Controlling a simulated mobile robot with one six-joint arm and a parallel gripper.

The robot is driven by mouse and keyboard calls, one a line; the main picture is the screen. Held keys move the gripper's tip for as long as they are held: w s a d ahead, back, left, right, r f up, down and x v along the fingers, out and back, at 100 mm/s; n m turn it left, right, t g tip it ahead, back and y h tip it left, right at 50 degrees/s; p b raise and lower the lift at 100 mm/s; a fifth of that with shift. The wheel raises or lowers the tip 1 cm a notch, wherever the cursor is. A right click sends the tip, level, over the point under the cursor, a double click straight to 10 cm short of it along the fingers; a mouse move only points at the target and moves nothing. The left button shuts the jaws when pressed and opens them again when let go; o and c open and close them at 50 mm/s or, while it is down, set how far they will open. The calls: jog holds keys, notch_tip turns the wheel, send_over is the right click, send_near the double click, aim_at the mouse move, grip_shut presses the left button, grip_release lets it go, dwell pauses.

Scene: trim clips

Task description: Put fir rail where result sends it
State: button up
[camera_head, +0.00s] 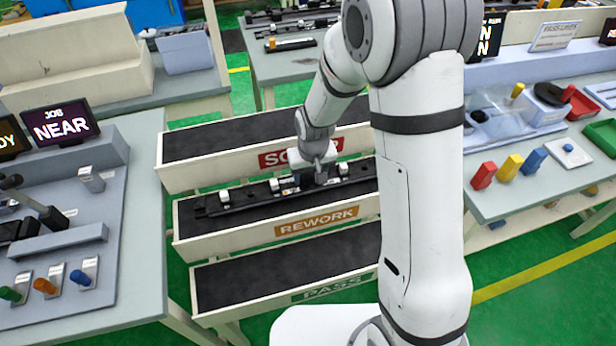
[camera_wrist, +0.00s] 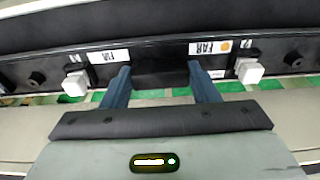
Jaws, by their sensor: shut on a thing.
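A long black rail (camera_head: 245,196) with white clips lies lengthwise over the black bed of the REWORK tray (camera_head: 265,232). My gripper (camera_head: 318,176) is shut on the rail near its middle, from above. In the wrist view the two blue fingers (camera_wrist: 160,80) close on the rail (camera_wrist: 150,50). A white clip (camera_wrist: 75,83) shows left of the fingers and another (camera_wrist: 249,71) right. I cannot tell whether the rail touches the tray bed. My arm hides its right end.
The SCRAP tray (camera_head: 215,180) is behind, partly hidden, and the PASS tray (camera_head: 240,303) in front; their visible beds look empty. A screen (camera_head: 60,120) on the left bench reads JOB NEAR. The right bench (camera_head: 500,200) holds coloured blocks. Another bench with rails (camera_head: 295,45) stands behind.

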aim_at(312, 188)
jog(key=shift+f, duration=0.95)
jog(key=shift+f, duration=0.2)
jog(key=o, duration=1.2)
notch_tip(312, 188, up, 12)
jog(key=s, duration=0.2)
jog(key=s+d+r+m, duration=0.1)
jog(key=s+d+r, duration=0.4)
jog(key=s+d, duration=0.2)
jog(key=s+d+r+m+t, duration=0.1)
jog(key=s+d+r+m, duration=0.1)
jog(key=s+d+r, duration=0.4)
jog(key=s+d, duration=0.1)
jog(key=s, duration=0.3)
jog(key=shift+s+b, duration=0.3)
jog(key=shift+b, duration=0.1)
